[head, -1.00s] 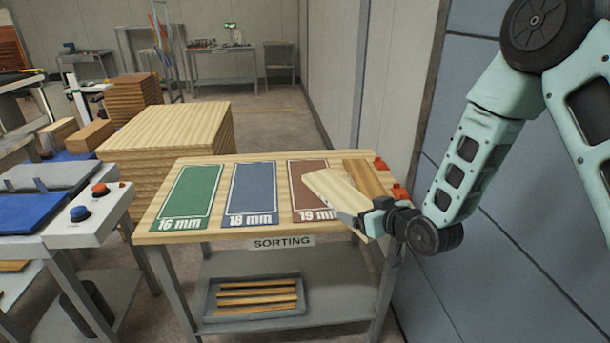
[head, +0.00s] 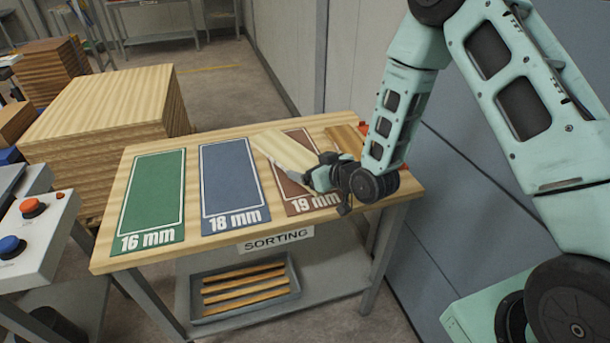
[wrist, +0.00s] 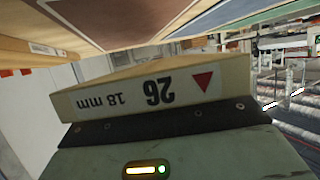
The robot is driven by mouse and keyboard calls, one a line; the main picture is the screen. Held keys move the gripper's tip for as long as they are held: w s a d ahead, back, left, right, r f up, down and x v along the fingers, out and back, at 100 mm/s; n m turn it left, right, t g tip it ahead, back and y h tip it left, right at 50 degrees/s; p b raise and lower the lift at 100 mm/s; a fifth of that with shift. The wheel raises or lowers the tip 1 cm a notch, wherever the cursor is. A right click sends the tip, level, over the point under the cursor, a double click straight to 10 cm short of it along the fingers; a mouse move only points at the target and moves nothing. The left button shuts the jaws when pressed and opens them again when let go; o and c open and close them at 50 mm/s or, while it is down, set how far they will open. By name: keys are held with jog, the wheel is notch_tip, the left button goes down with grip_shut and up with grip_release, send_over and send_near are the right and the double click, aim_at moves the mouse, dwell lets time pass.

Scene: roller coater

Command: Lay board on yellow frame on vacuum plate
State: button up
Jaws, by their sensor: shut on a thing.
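A pale wooden board (head: 283,151) is in my gripper (head: 322,176), over the sorting table. It covers part of the brown 19 mm field and slants up and to the left. The dark pad of my gripper (wrist: 165,127) lies against the board. The board appears lifted off the table, though the head view does not show the gap clearly. I cannot make out a yellow frame or a vacuum plate in the current views.
The sorting table (head: 110,256) has a green 16 mm field (head: 153,195), a blue 18 mm field (head: 231,180) and a brown 19 mm field (head: 304,202). A tray (head: 196,307) of strips is below. A button panel (head: 52,232) stands left; a board stack (head: 100,100) stands behind.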

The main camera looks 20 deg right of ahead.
jog(key=shift+f+p, duration=0.5)
jog(key=shift+f, duration=2.55)
jog(key=o, duration=0.7)
jog(key=shift+f, duration=0.2)
jog(key=shift+o, duration=1.2)
jog(key=shift+r, duration=0.1)
jog(key=shift+r, duration=0.1)
